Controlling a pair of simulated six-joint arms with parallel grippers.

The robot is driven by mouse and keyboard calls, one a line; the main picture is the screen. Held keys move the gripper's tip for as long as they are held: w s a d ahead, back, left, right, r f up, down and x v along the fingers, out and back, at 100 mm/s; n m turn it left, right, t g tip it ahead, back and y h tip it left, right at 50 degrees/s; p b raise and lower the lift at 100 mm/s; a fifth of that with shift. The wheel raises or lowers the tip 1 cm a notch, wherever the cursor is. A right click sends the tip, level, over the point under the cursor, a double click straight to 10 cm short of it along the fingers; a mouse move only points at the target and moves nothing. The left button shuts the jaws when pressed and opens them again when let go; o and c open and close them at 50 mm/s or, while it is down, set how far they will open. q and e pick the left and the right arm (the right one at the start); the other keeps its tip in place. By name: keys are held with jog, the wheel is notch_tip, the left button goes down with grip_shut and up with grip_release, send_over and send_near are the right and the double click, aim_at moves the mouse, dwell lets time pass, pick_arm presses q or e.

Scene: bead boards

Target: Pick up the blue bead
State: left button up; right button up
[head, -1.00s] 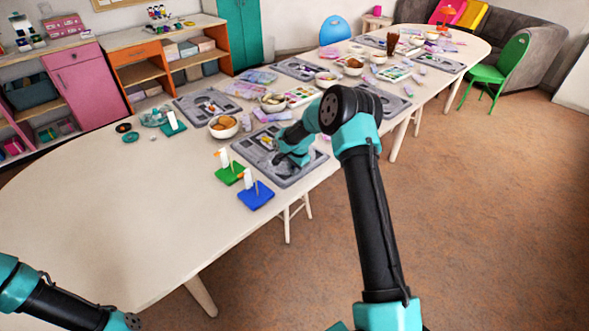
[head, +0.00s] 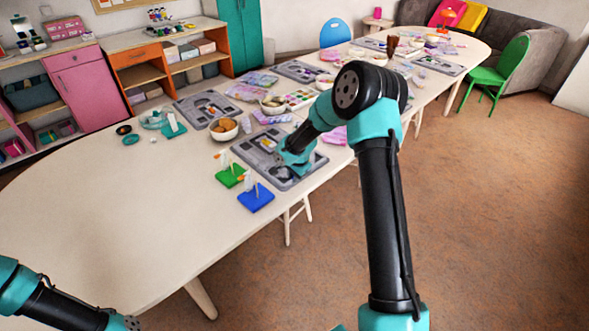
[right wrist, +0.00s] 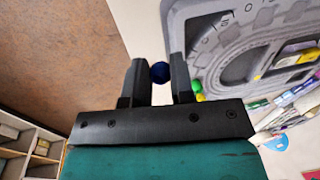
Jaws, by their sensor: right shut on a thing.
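The blue bead (right wrist: 160,72) is a small dark blue ball between the two black fingertips in the right wrist view. My right gripper (right wrist: 160,80) is shut on it. In the head view my right gripper (head: 285,164) is over the near grey bead board (head: 304,183), and the bead is too small or hidden to make out. The board also shows in the right wrist view (right wrist: 182,32), to the right of the fingers. A green bead (right wrist: 197,88) shows beside the right-hand finger. My left arm is at the lower left of the head view; its gripper is out of frame.
A green block (head: 229,177) and a blue block (head: 255,200) with upright pieces stand left of the board. A bowl of brown items (head: 223,130) is behind them. More boards and bowls fill the table's far part. The table's left part (head: 90,220) is mostly clear.

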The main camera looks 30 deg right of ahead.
jog(key=s+a, duration=0.4)
jog(key=s, duration=0.2)
jog(key=shift+s+r, duration=0.35)
jog(key=shift+r, duration=0.05)
jog(key=shift+w, duration=0.1)
